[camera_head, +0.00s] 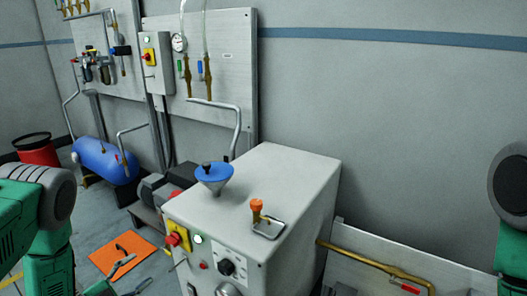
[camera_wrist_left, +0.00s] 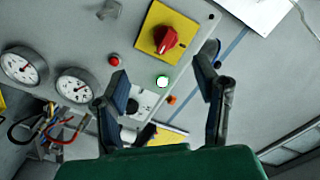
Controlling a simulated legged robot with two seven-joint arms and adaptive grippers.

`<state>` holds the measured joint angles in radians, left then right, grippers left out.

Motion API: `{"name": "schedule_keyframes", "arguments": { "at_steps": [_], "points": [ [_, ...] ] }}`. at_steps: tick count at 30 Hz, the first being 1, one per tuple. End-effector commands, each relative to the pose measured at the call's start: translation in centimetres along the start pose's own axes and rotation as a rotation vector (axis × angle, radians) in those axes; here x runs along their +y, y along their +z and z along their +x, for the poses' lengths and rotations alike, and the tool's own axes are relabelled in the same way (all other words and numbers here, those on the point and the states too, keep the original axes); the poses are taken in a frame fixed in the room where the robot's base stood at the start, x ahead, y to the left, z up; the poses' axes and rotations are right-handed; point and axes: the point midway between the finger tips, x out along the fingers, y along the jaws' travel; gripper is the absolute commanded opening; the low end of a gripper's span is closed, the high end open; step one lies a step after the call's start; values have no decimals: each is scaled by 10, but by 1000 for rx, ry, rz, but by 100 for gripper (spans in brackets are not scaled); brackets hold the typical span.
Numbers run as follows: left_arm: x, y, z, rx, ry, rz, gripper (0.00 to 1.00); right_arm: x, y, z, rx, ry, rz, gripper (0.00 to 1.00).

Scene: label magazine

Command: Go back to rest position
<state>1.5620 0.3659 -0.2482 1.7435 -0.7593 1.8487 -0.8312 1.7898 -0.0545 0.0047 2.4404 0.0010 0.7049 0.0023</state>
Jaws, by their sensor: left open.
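My left gripper (camera_head: 137,272) is low in the head view, in front of the grey cabinet's left side, with part of its green body cut off by the bottom edge. In the left wrist view its two dark fingers (camera_wrist_left: 163,78) stand wide apart with nothing between them. Beyond them is a grey panel with a red rotary switch on a yellow plate (camera_wrist_left: 164,36) and a lit green lamp (camera_wrist_left: 162,81). Of my right arm only a green and dark link shows at the right edge of the head view; its gripper is out of view.
The grey cabinet (camera_head: 300,185) stands in the middle, with a blue funnel (camera_head: 214,176) and an orange-topped fitting (camera_head: 257,207) on top. An orange mat (camera_head: 105,258) lies on the floor at left. A blue tank (camera_head: 105,160) is behind. Two gauges (camera_wrist_left: 74,86) show in the wrist view.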

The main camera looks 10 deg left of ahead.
Motion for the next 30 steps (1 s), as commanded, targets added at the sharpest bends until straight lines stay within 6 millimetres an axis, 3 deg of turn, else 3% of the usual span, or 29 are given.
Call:
{"name": "schedule_keyframes", "arguments": {
  "at_steps": [4,7,10,13,18,21,24,30],
  "points": [
    [37,-14,9,-182,98,-187,56,0,0,-7,-1,0,0,0],
    [86,-32,-5,-439,215,-416,56,0,0,-14,-1,0,0,0],
    [135,-61,-49,-759,328,-646,56,0,-1,-22,-1,0,0,0],
    [166,-91,-104,-1045,392,-800,56,0,-1,-26,-1,0,0,0],
    [183,-128,-177,-1379,421,-920,56,0,-1,-31,-1,0,0,0],
    [186,-140,-199,-1478,419,-946,56,0,-1,-32,-1,0,0,0],
    [186,-144,-209,-1518,417,-956,56,0,-1,-32,-1,0,0,0],
    [186,-144,-209,-1520,416,-956,56,0,-1,-31,-1,0,0,0]
  ]
}}
